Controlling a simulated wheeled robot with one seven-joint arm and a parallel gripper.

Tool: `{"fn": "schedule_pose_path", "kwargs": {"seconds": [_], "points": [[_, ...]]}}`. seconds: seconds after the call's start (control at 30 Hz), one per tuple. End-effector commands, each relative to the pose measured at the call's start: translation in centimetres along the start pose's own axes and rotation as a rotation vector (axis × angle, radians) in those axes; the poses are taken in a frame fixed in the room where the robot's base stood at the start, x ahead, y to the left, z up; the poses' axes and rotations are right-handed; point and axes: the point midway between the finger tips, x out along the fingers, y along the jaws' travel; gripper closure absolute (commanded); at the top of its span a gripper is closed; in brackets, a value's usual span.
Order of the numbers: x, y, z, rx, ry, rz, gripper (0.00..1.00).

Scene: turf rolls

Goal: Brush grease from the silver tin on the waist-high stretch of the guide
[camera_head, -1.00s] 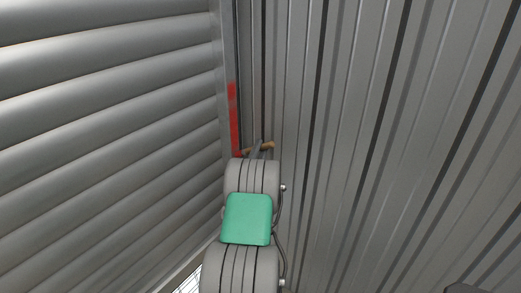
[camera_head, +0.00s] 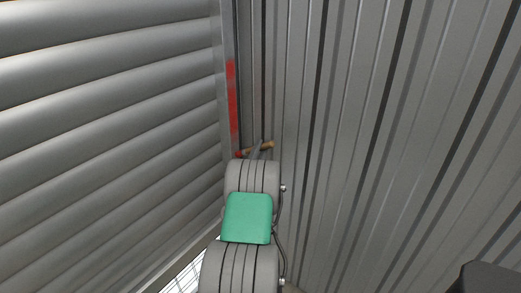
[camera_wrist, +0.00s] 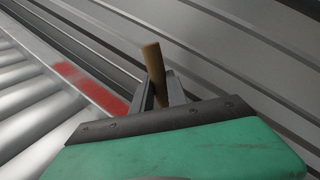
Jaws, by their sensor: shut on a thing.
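The guide (camera_head: 223,75) is a narrow upright metal strip along the edge of the slatted shutter. A red grease streak (camera_head: 232,100) runs down it, and it also shows in the wrist view (camera_wrist: 88,84). My gripper (camera_head: 257,150) is shut on a brush with a wooden handle (camera_head: 268,145). The brush lies across my fingers, its handle end to the right and its other end at the bottom of the streak. In the wrist view, the handle (camera_wrist: 153,70) sticks up between the fingers; the bristles are hidden. The silver tin is not in view.
The grey slatted shutter (camera_head: 110,120) fills the left side. A ribbed metal wall (camera_head: 390,130) stands close on the right, with my arm in the corner between them. A dark object (camera_head: 490,278) shows at the lower right edge; I cannot tell what it is.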

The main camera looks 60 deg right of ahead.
Motion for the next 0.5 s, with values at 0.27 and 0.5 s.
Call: {"fn": "schedule_pose_path", "kwargs": {"seconds": [0.27,0.5], "points": [[1.4,2.5,1.8,0.0,-0.001,0.001,1.0],[1.7,3.1,2.2,0.001,-0.001,0.001,1.0]]}}
